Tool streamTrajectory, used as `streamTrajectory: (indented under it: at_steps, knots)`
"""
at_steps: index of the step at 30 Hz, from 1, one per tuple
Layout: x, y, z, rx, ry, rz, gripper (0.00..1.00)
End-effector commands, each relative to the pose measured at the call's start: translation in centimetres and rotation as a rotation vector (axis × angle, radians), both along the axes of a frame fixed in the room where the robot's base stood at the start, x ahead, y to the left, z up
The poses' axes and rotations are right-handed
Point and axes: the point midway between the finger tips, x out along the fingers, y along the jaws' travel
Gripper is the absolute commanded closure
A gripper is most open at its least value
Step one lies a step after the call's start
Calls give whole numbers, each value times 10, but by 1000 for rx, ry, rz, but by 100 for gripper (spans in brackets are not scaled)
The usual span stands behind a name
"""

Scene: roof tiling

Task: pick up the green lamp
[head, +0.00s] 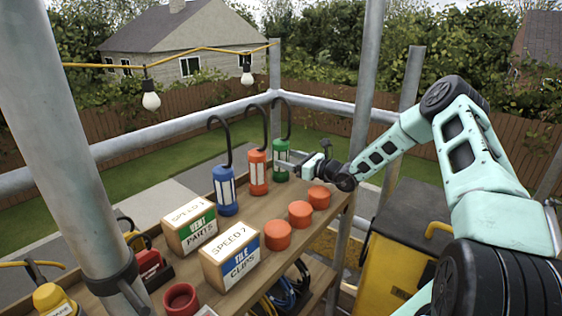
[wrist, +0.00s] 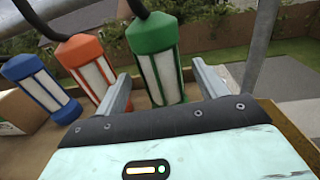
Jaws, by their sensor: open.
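The green lamp (head: 281,160) stands upright at the far end of the wooden bench top, with a black hook on top. In the wrist view the green lamp (wrist: 158,66) is between the two fingers of my gripper (wrist: 160,92). The fingers are apart, one on each side of the lamp, and I cannot see them touching it. In the head view my gripper (head: 294,167) reaches in from the right at the lamp's lower part. The orange lamp (head: 258,172) stands just left of it, and the blue lamp (head: 225,190) further left.
Orange-red round pieces (head: 300,213) sit along the bench's right side. Two labelled boxes (head: 230,257) stand nearer. The orange lamp (wrist: 86,62) is close beside my left finger in the wrist view. A scaffold pole (head: 362,90) rises behind the bench's right end.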

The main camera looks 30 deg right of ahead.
Motion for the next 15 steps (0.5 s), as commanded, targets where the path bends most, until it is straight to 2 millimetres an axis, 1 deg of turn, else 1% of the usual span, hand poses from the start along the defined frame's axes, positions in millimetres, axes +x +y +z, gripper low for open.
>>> streamTrajectory:
  at_steps: [5,9,12,15]
  knots:
    - [12,6,3,0,-1,1,29]
    - [32,13,7,-1,0,2,29]
    - [44,18,6,-1,0,2,29]
    - [50,21,5,-1,0,1,29]
